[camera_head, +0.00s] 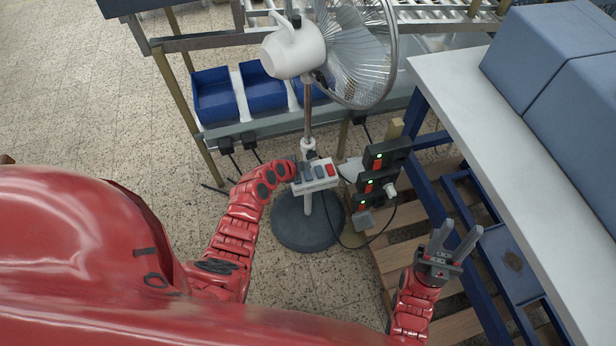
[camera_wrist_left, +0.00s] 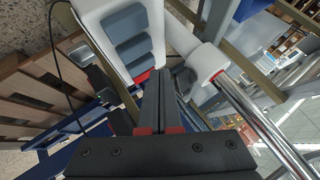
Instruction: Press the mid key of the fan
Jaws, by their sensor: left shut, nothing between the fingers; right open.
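The fan (camera_head: 300,48) stands upright with a white motor housing, a wire cage and a thin pole on a round dark base (camera_head: 290,235). Its white key box (camera_head: 316,186) sits on the pole with grey keys in a row and a red key (camera_head: 331,170) at the right end. The wrist view shows three grey keys, the middle one (camera_wrist_left: 133,48) among them, and the red key. My left gripper (camera_wrist_left: 166,76) is shut and empty, its tips beside the red-key end there; contact cannot be told. In the head view my wrist hides its fingers. My right gripper (camera_head: 458,235) is open and empty, to the lower right.
A black power strip (camera_head: 385,155) with green lights and a cable stands right of the key box. Blue bins (camera_head: 214,95) sit on a rack behind. A white-topped table (camera_head: 470,110) with blue legs stands at right, over a wooden pallet (camera_head: 400,245).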

